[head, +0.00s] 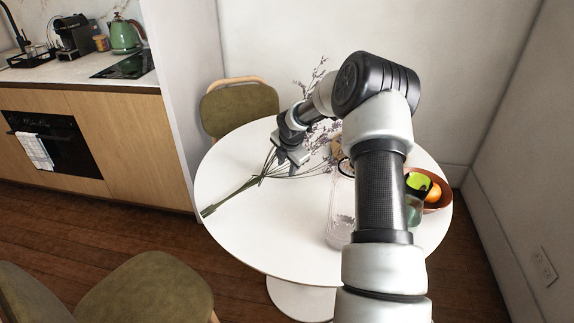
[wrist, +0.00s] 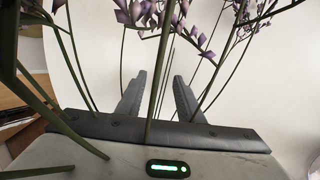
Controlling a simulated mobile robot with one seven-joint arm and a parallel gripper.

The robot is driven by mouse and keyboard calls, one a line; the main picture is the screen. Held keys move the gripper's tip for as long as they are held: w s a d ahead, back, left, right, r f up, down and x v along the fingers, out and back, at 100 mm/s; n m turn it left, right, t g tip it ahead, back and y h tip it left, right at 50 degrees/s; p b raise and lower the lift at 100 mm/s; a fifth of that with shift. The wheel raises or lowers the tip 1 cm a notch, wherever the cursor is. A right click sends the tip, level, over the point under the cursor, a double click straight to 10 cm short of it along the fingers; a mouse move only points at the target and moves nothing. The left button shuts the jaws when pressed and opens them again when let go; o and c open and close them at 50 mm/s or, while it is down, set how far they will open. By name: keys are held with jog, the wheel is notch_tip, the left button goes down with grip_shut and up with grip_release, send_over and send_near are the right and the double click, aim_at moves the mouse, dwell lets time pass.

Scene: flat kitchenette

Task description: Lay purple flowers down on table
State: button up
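The purple flowers (head: 240,189) are on the white round table (head: 262,235), their long green stems reaching to its left edge. Their purple blossoms show to the right of my gripper (head: 287,158), some rising against the wall. My gripper is low over the table, among the stems. In the wrist view the two fingers of my gripper (wrist: 159,78) are apart. Stems cross in front of and beside them, and purple blossoms (wrist: 150,14) fill the top. I cannot tell whether any stem touches the fingers. My arm hides part of the table.
A clear glass container (head: 340,212) stands on the table beside my arm. A brown bowl (head: 440,196) with fruit is at the right edge, partly hidden. Green chairs stand behind (head: 240,106) and at front left (head: 145,290). The table's front left is clear.

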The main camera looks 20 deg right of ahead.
jog(key=o, duration=0.5)
jog(key=p+v, duration=0.3)
jog(key=v, duration=1.4)
jog(key=shift+s+a+r+p, duration=0.1)
jog(key=shift+r+p, duration=0.15)
jog(key=shift+p, duration=0.1)
jog(key=shift+f, duration=0.1)
